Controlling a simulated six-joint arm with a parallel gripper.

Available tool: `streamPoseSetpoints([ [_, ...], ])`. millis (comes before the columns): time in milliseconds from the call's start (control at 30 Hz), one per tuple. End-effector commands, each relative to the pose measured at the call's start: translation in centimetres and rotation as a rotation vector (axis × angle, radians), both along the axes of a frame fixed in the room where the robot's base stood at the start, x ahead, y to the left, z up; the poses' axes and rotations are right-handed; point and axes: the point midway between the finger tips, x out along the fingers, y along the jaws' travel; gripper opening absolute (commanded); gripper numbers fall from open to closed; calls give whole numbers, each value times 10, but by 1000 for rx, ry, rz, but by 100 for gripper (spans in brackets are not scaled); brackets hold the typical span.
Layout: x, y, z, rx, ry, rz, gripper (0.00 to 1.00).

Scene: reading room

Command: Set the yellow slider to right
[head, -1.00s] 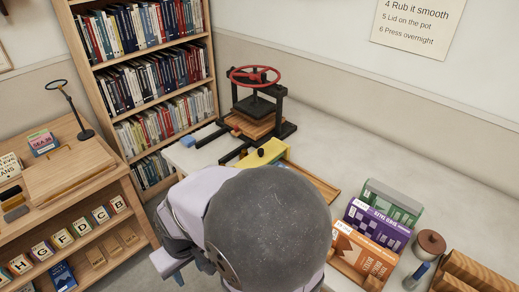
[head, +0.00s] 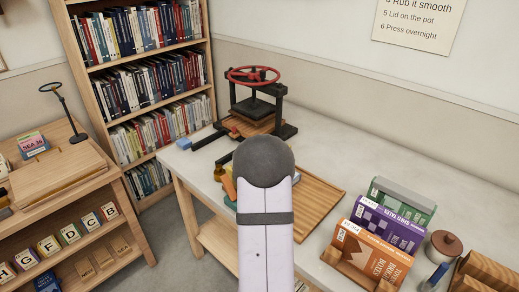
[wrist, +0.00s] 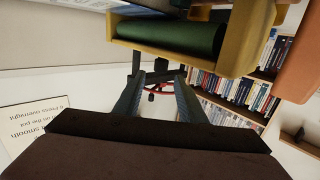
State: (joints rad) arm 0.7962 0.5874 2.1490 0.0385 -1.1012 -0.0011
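In the wrist view, a yellow open-sided housing (wrist: 245,35) with a dark green roll inside fills the upper part of the picture, very close. I cannot tell which part of it, if any, is the yellow slider.
The press with the red wheel (head: 253,75) stands behind my arm on the white table. A wooden tray (head: 318,202) lies at the arm's right. Boxed books (head: 375,250) and a brown lidded pot (head: 444,246) stand further right. The table's back right is clear.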

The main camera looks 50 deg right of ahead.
Motion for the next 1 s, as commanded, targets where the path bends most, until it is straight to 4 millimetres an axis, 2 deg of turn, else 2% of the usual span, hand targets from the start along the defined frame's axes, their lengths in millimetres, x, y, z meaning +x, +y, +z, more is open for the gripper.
streamPoseSetpoints([
  [100,2,-8,-11,-37,-22,22,37],
  [567,11,-15,-10,-58,-35,46,37],
  [1000,45,-48,-10,-56,-35,46,37],
])
